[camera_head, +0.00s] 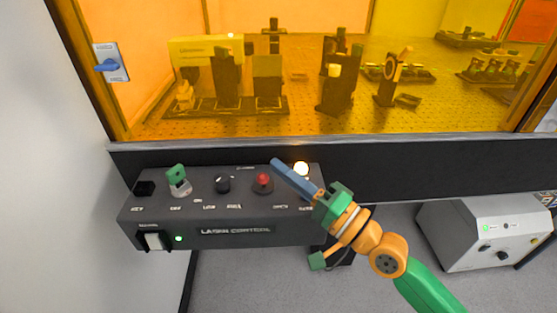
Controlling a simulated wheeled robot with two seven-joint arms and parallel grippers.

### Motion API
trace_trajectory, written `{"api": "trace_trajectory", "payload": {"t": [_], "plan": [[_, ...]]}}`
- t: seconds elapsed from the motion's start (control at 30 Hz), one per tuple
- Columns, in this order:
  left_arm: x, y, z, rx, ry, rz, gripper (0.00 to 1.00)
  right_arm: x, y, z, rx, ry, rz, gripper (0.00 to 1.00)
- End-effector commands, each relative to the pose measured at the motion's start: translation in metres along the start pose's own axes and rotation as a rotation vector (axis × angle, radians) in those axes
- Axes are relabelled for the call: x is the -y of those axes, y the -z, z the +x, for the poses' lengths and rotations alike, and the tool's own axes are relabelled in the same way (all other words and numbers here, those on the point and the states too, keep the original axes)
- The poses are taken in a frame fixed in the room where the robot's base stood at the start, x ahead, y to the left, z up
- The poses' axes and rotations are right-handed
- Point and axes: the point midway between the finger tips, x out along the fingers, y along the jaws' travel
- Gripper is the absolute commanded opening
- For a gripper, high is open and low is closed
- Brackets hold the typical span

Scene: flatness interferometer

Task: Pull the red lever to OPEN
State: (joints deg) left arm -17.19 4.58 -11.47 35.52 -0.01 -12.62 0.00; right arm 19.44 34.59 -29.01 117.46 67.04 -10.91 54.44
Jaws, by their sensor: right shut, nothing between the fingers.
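The red lever (263,180) shows as a small red top on a dark round base on the grey laser control panel (150,213). Whether it stands at OPEN cannot be read at this size. My right gripper (276,162) reaches in from the lower right, its blue fingers shut and empty. In the picture the fingertips are just above and right of the red lever, apart from it. The fingers and wrist hide part of the panel's right end. My left gripper is not in view.
The panel also carries a green-topped key (178,179), a dark knob (223,184) and a lit lamp (301,168) close to my fingers. Behind stands an orange-tinted window (310,110) with optics inside. A grey box (480,232) stands at right.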

Motion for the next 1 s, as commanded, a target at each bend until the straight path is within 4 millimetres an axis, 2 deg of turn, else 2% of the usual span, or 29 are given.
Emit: {"api": "trace_trajectory", "payload": {"t": [0.2, 0.33, 1.0], "plan": [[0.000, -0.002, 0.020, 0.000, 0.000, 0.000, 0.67, -0.005, -0.004, -0.041, 0.005, -0.004, -0.004, 0.00], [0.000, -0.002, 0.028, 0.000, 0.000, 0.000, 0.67, -0.003, -0.003, -0.057, 0.002, -0.002, -0.004, 0.00], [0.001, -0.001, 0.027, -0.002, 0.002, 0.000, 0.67, 0.001, -0.003, -0.061, 0.002, 0.001, -0.002, 0.00]]}}
